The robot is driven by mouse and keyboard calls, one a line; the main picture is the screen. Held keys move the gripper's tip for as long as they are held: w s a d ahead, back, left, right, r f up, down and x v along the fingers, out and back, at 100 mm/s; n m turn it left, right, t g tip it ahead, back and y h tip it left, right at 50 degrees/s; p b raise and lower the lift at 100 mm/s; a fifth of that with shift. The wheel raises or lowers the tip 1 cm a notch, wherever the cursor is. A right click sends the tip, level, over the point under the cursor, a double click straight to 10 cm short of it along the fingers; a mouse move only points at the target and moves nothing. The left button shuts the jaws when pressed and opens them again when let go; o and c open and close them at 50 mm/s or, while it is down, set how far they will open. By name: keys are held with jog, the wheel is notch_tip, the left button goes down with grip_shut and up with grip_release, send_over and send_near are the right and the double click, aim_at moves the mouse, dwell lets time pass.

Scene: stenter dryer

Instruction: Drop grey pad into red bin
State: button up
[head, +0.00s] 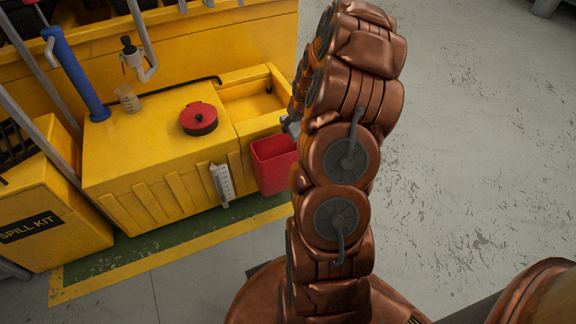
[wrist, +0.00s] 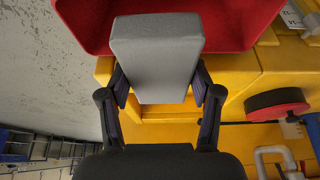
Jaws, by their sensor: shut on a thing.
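The grey pad (wrist: 156,52) is a light grey block with soft edges, in the middle of the wrist view. My gripper (wrist: 160,86) is shut on it, one dark finger at each side. The red bin (wrist: 235,25) shows behind the pad at the top of the wrist view, and the pad overlaps it in the picture. In the head view the red bin (head: 272,166) hangs at the right end of the yellow unit. My arm hides most of my gripper and part of the bin there. I cannot tell the gap between pad and bin.
The yellow unit (head: 150,160) carries a red round cap (head: 199,118), a tap (head: 133,60) and a small beaker (head: 128,98). A spill kit box (head: 45,215) stands left.

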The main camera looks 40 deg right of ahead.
jog(key=shift+f, duration=0.7)
jog(key=o, duration=1.1)
jog(key=shift+r, duration=0.15)
jog(key=v, duration=1.1)
jog(key=shift+s+a+r, duration=0.1)
jog(key=shift+s+r, duration=0.15)
jog(key=shift+r, duration=0.05)
